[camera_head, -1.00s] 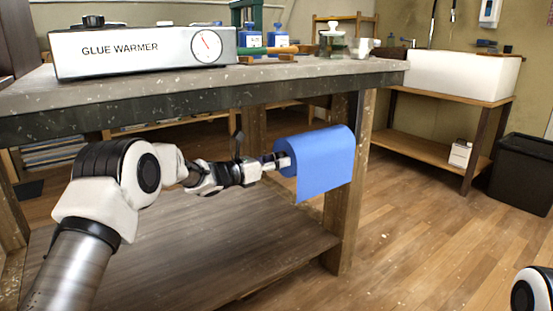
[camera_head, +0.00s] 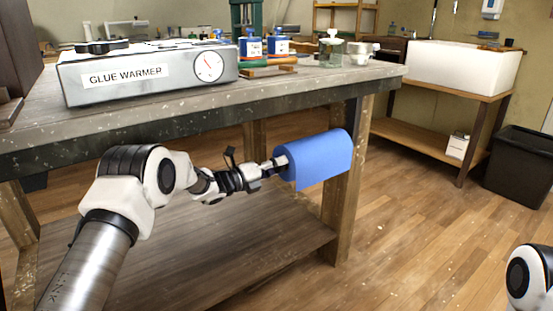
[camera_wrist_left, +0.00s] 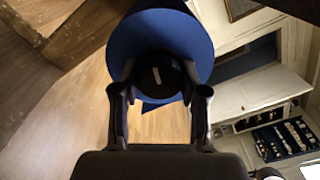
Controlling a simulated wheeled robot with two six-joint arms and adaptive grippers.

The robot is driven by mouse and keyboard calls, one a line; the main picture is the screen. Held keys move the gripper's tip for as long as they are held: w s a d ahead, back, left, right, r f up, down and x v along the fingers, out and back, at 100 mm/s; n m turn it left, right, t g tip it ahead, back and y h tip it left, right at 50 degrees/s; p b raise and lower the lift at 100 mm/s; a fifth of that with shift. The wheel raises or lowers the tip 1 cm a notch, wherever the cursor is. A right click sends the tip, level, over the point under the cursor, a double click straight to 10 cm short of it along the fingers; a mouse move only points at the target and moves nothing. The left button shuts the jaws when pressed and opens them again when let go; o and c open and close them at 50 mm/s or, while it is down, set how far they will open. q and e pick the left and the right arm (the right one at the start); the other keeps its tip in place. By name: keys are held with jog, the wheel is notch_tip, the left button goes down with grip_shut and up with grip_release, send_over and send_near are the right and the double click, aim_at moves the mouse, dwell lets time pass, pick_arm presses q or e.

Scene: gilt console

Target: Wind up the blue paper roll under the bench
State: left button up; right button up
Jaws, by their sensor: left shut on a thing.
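The blue paper roll (camera_head: 322,157) is mounted level under the bench top (camera_head: 195,117), beside the front right leg (camera_head: 345,205). A short flap of loose paper hangs from its front side. My left gripper (camera_head: 274,166) is at the roll's left end, reaching in from the left. In the left wrist view the round end of the roll (camera_wrist_left: 160,30) faces me, and my two fingers (camera_wrist_left: 159,92) are shut on a dark round knob (camera_wrist_left: 158,72) at its middle. The roll's far end is not clear. My right gripper is out of view.
A lower shelf (camera_head: 190,240) lies below my left arm. A black bin (camera_head: 520,168) stands at right; the floor between is clear.

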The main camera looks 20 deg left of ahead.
pick_arm(q)
jog(key=n+p, duration=0.1)
jog(key=n, duration=0.1)
jog(key=n+p, duration=0.1)
jog(key=shift+r+n+p, duration=0.25)
jog(key=shift+n+p, duration=0.05)
jog(key=shift+n, duration=0.1)
jog(key=n+p, duration=0.2)
jog(key=n, duration=0.2)
jog(key=shift+n+p, duration=0.3)
jog(key=shift+p, duration=0.05)
jog(key=n+p, duration=0.1)
jog(key=n, duration=0.3)
jog(key=shift+f+p, duration=0.1)
jog(key=shift+p, duration=0.3)
jog(key=shift+f+n+p, duration=0.1)
jog(key=shift+n+p, duration=0.35)
jog(key=shift+n, duration=1.35)
jog(key=o, duration=1.1)
jog(key=shift+o, duration=0.2)
jog(key=shift+f, duration=0.1)
